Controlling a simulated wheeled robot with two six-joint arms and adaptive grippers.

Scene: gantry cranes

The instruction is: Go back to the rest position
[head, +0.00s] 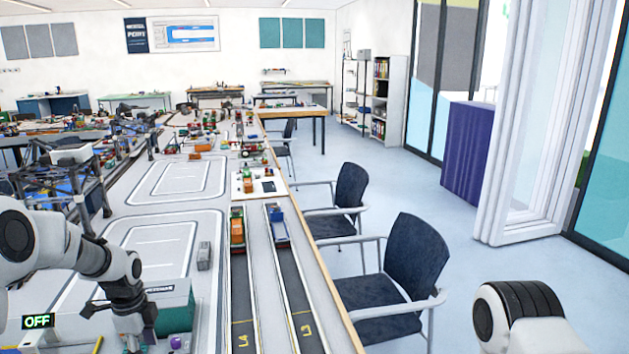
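My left arm comes in from the left, and its gripper (131,338) points down over the near left part of the long table. Its fingers are small and dark at the bottom edge, so their opening is not clear. A teal-green container block (172,306) stands beside and behind this gripper; I cannot tell if they touch. Of my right arm only a white and black joint shows at the bottom right, over the floor. The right gripper is out of view.
The long table has two dark lanes marked L4 (243,318) and L3 (302,312). An orange and green truck (237,228) and a blue truck (277,227) stand on them. A grey block (204,256) lies left of the lanes. Chairs (405,270) line the right side.

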